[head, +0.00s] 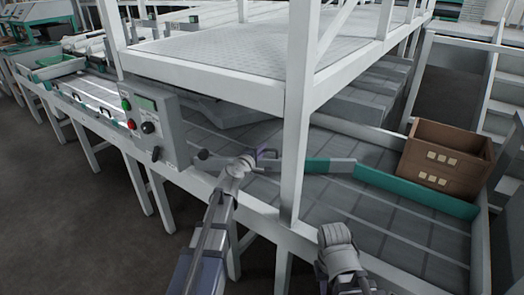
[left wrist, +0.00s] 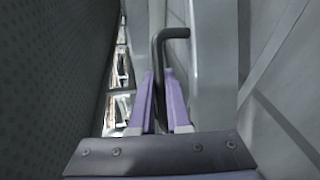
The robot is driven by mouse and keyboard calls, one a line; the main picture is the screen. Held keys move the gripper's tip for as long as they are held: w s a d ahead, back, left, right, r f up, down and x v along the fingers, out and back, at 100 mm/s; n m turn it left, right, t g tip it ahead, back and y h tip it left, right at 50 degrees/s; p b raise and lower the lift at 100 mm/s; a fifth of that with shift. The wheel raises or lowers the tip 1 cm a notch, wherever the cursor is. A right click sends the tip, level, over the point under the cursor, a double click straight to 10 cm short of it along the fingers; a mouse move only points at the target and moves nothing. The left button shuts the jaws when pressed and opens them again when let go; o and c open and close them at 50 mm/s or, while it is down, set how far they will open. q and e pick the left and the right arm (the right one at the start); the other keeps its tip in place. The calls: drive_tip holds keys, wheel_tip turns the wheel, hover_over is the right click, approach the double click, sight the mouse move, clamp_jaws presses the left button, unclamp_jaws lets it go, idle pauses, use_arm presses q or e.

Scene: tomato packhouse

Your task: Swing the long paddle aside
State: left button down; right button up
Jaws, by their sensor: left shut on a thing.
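The long paddle (head: 331,164) is a grey and green bar lying across the grey belt behind the white post. The post hides part of it. My left gripper (head: 264,154) is at the paddle's near part, left of the post. In the left wrist view, its purple fingers (left wrist: 162,103) are shut on a dark bent handle (left wrist: 159,48), which rises between them and hooks over to the right. The handle's lower end is hidden by the fingers.
A white post (head: 297,120) and deck frame (head: 220,85) stand close to my left arm. A control box (head: 150,122) with buttons is at left. A brown crate (head: 446,158) stands at the belt's right end. The belt (head: 370,215) in front of the paddle is clear.

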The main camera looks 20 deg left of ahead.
use_arm(q)
drive_tip(key=shift+s, duration=0.1)
drive_tip(key=s+m+g+h, duration=0.4)
drive_tip(key=s+m+h, duration=0.2)
drive_tip(key=s, duration=0.6)
drive_tip(key=shift+s+a+m+h, duration=0.35)
drive_tip(key=shift+m+h, duration=0.05)
drive_tip(key=shift+h, duration=0.8)
drive_tip(key=shift+f, duration=0.1)
drive_tip(key=c, duration=0.9)
unclamp_jaws()
drive_tip(key=shift+s+a, duration=0.1)
drive_tip(key=shift+a, duration=0.05)
drive_tip(key=p+v, duration=0.1)
drive_tip(key=v, duration=0.6)
drive_tip(key=shift+s+a, duration=0.15)
drive_tip(key=shift+a, duration=0.1)
drive_tip(key=shift+s, duration=0.1)
